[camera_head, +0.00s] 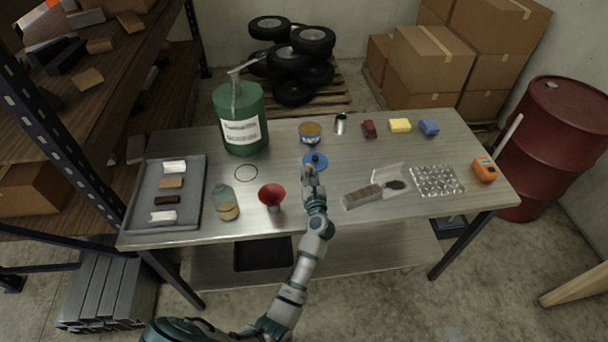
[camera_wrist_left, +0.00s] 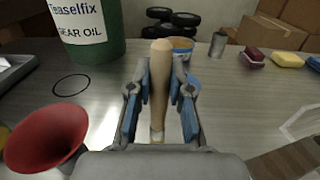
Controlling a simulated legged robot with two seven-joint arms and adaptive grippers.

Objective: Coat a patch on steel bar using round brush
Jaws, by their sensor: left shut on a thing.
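My left gripper (camera_head: 311,174) is over the middle of the table. In the left wrist view, my left gripper (camera_wrist_left: 160,105) is shut around the pale wooden handle of the round brush (camera_wrist_left: 160,80). The handle's rounded end points up; a light band shows low on it, and the bristles are hidden. The steel bar (camera_head: 362,196) lies on the table to the right of the gripper, with a brownish upper face. A blue-labelled tin (camera_head: 310,133) with brown content stands open behind the gripper. My right gripper is not in view.
A blue disc (camera_head: 315,160) lies beside the gripper.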

